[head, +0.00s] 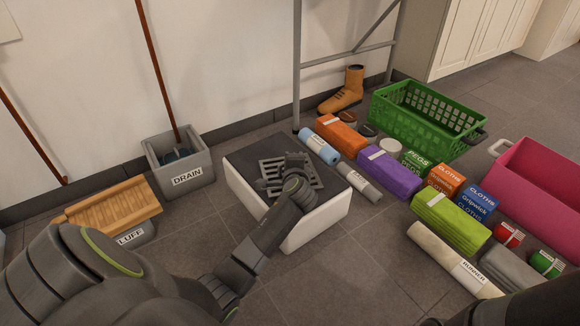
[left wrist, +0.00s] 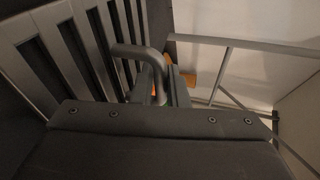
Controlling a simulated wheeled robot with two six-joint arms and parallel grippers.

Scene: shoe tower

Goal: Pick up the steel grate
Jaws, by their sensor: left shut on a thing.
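The steel grate (head: 273,170) is a dark grey slatted panel over the dark top of a white block (head: 318,222) in the head view. I cannot tell whether it rests on the top or hangs just above it. Its slats (left wrist: 62,52) fill the left of the left wrist view, with a curved handle (left wrist: 128,50) at their right side. My left gripper (head: 297,163) is shut on the grate at its right part, and my wrist hides some of it. The fingers (left wrist: 163,85) show beside the handle in the wrist view. My right gripper is out of view.
A grey DRAIN bin (head: 180,164) with a pole stands left of the block. A wooden slatted board (head: 113,206) lies on a grey tub. Rolls, folded cloths and boxes lie right, with a green crate (head: 425,118) and pink bin (head: 545,185).

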